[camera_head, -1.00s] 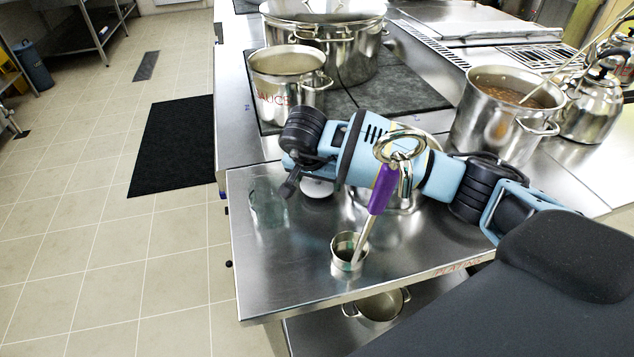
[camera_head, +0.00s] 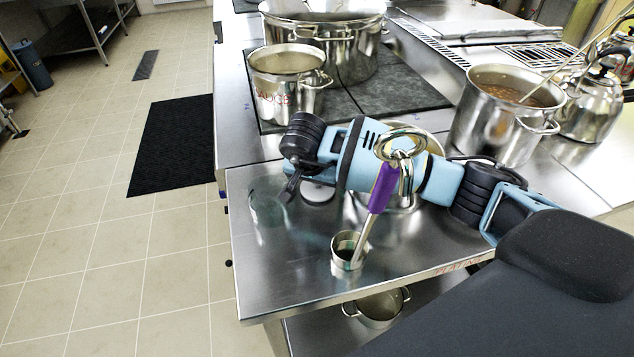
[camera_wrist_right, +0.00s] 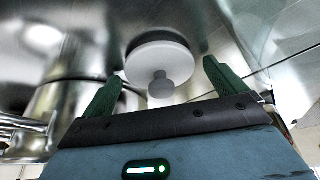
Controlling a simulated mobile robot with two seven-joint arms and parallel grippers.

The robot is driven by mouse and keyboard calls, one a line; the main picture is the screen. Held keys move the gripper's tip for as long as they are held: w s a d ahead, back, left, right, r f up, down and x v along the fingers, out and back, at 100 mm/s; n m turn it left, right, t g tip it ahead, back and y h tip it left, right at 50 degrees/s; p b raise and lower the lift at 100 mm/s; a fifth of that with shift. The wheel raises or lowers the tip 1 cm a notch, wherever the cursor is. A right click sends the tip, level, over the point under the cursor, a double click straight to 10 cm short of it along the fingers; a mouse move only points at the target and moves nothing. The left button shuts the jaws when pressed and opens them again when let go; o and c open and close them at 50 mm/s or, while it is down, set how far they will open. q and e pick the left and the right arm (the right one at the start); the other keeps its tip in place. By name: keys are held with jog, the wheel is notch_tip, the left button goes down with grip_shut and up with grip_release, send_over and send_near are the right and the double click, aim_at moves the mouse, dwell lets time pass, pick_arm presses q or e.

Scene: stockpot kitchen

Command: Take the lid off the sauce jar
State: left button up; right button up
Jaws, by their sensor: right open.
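A pale grey round lid with a knob (camera_wrist_right: 152,57) shows in the right wrist view, between and beyond the fingers. It seems to be the pale disc (camera_head: 318,191) partly behind my right arm in the head view. The jar's body is hidden or cannot be made out. My right gripper (camera_wrist_right: 162,74) is open, with its green fingers on either side of the knob and nothing held. In the head view my right gripper (camera_head: 290,187) hangs low over the steel table (camera_head: 290,270), its fingers hard to see. My left gripper is out of view.
A steel cup (camera_head: 345,262) holds a purple-handled utensil (camera_head: 383,188) at the front. A pot marked SAUCE (camera_head: 285,103) and a large stockpot (camera_head: 345,50) stand behind. A pot of brown liquid (camera_head: 490,120) and kettle (camera_head: 592,105) are at right. The table's front left is clear.

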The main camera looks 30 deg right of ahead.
jog(key=v, duration=1.2)
jog(key=shift+r+p, duration=0.2)
jog(key=shift+p, duration=0.15)
jog(key=shift+w, duration=0.1)
